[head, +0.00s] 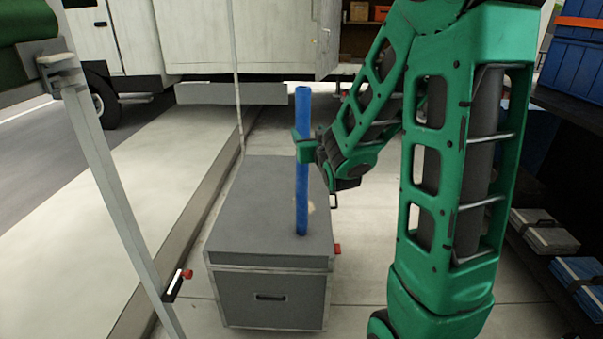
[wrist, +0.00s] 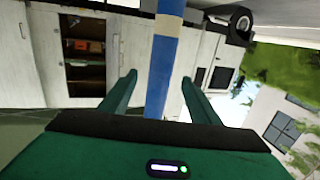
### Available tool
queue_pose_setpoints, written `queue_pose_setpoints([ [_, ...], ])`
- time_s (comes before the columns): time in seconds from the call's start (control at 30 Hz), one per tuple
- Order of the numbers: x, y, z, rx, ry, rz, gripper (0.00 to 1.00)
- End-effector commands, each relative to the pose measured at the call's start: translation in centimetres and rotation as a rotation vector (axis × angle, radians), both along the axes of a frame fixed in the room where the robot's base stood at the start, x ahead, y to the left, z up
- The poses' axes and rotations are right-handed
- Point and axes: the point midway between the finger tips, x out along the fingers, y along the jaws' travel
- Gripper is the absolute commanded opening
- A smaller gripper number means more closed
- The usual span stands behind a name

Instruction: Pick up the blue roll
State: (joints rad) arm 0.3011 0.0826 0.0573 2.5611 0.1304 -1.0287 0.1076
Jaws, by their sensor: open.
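The blue roll (head: 302,190) is a long thin blue tube. It stands upright on top of a grey case (head: 265,200) in the head view. My gripper (head: 303,146) is at the roll's upper half, coming from the right. In the wrist view the roll (wrist: 162,75) passes between the two green fingers of my gripper (wrist: 158,90), with a pale band near the top of the picture. The fingers are open, with visible gaps on both sides of the roll. The roll's lower end rests on the case lid.
A white truck (head: 250,35) stands behind the case. A thin pole (head: 235,80) rises behind the case, and a grey metal leg (head: 105,180) stands at the left front. Shelves with cases (head: 545,230) and a blue crate (head: 578,60) are at the right.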

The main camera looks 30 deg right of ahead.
Motion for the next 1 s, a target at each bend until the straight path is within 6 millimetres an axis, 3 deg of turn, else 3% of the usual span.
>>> queue_pose_setpoints([
  [0.17, 1.0, 0.2, 0.7, -0.011, -0.051, 0.011, 0.57],
  [0.5, 5.2, -1.3, 0.7, -0.010, -0.052, 0.010, 0.57],
  [0.73, 6.6, -1.9, 0.9, -0.010, -0.053, 0.010, 0.57],
  [1.0, 10.0, -3.1, 1.0, -0.010, -0.052, 0.010, 0.57],
])
